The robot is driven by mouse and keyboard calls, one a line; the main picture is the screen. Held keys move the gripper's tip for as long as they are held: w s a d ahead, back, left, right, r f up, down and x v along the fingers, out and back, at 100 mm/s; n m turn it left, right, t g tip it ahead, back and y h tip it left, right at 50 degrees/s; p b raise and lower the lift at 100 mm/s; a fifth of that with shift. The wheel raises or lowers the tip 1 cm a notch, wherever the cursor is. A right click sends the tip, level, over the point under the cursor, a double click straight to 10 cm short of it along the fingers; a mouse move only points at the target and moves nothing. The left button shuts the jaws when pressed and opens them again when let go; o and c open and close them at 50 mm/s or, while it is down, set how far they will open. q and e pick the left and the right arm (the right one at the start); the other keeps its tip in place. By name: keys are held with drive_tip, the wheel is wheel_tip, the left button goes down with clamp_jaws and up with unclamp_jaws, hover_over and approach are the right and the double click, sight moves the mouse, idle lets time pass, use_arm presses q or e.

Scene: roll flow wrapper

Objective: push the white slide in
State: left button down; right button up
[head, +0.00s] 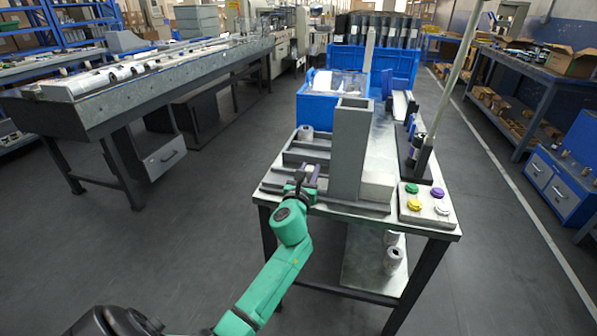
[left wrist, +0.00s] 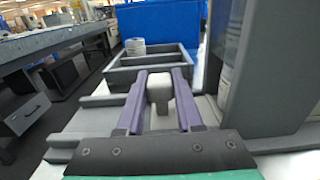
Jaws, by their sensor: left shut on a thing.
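My left gripper (head: 309,173) is at the near left side of the tall grey tower (head: 350,145), low over the table's fixture. In the left wrist view its two purple fingers are shut on a pale upright knob (left wrist: 160,90), which looks like the handle of the white slide. The fingers and the dark gripper body hide most of what lies below the knob. A white block (head: 377,187) shows at the foot of the tower on its right side; I cannot tell whether it joins the knob. My right gripper is not in view.
A grey tray with compartments (left wrist: 120,77) lies beyond the fingers, with a white roll (left wrist: 135,47) at its far end. A button box (head: 427,208) and a pole stand at the right. A blue bin (head: 318,112) is behind. More rolls lie on the lower shelf.

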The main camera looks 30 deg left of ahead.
use_arm(q)
drive_tip(key=shift+d+f, duration=0.15)
drive_tip(key=c, duration=0.7)
unclamp_jaws()
drive_tip(key=shift+c, duration=0.2)
drive_tip(key=shift+o, duration=0.9)
drive_tip(key=shift+w+d, duration=0.1)
drive_tip(key=shift+d, duration=0.05)
